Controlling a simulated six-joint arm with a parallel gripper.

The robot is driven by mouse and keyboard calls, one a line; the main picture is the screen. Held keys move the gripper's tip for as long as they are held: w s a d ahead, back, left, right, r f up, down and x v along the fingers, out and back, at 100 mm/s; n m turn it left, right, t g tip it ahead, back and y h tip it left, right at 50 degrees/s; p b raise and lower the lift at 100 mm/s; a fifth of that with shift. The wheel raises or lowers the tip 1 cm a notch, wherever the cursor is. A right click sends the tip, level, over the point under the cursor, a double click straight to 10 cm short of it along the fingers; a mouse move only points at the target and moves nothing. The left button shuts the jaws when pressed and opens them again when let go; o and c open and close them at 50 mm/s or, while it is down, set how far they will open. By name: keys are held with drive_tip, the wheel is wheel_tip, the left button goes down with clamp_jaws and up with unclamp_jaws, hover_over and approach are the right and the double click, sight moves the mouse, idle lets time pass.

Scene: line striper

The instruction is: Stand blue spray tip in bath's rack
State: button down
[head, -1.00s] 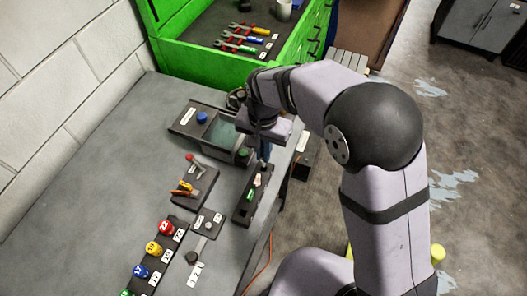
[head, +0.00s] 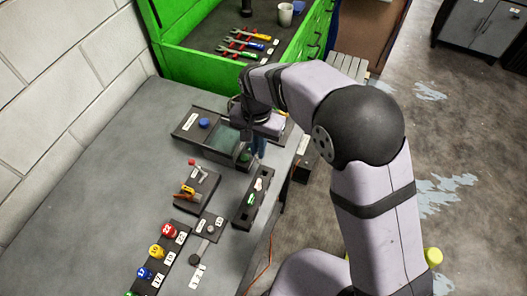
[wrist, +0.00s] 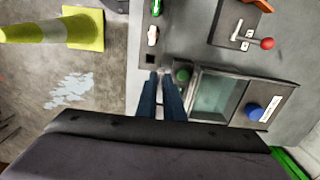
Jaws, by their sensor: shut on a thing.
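My gripper (wrist: 161,76) is shut, its dark blue fingers pointing down; it also shows in the head view (head: 258,155). It seems to hold the blue spray tip, which is almost wholly hidden between the fingertips. The bath (wrist: 212,95) is a dark box with a greenish, glassy basin; it also shows in the head view (head: 222,136). My fingertips are just beside its green-knob end, above the gap by the narrow tray. I cannot make out separate rack slots in the bath.
A narrow black tray (head: 244,218) holds small green and pale pieces. A green knob (wrist: 183,75) and a blue knob (wrist: 254,111) stand at the bath's ends. A red-knobbed lever (wrist: 267,43) stands on a plate nearby. The table edge is close to my gripper.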

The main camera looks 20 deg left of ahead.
drive_tip(key=w+a+r+p, duration=0.1)
drive_tip(key=a+r+p, duration=0.1)
drive_tip(key=a, duration=0.4)
drive_tip(key=w+a+r+p, duration=0.1)
drive_tip(key=a+p, duration=0.4)
drive_tip(key=a, duration=0.2)
drive_tip(key=shift+a+r, duration=0.15)
drive_tip(key=shift+r, duration=0.25)
drive_tip(key=shift+w+f, duration=0.1)
drive_tip(key=shift+f, duration=0.1)
drive_tip(key=shift+f+b, duration=1.8)
drive_tip(key=shift+f, duration=0.9)
drive_tip(key=shift+f+b, duration=1.3)
drive_tip(key=shift+f, duration=0.8)
drive_tip(key=c, duration=1.5)
unclamp_jaws()
drive_tip(key=shift+r, duration=0.15)
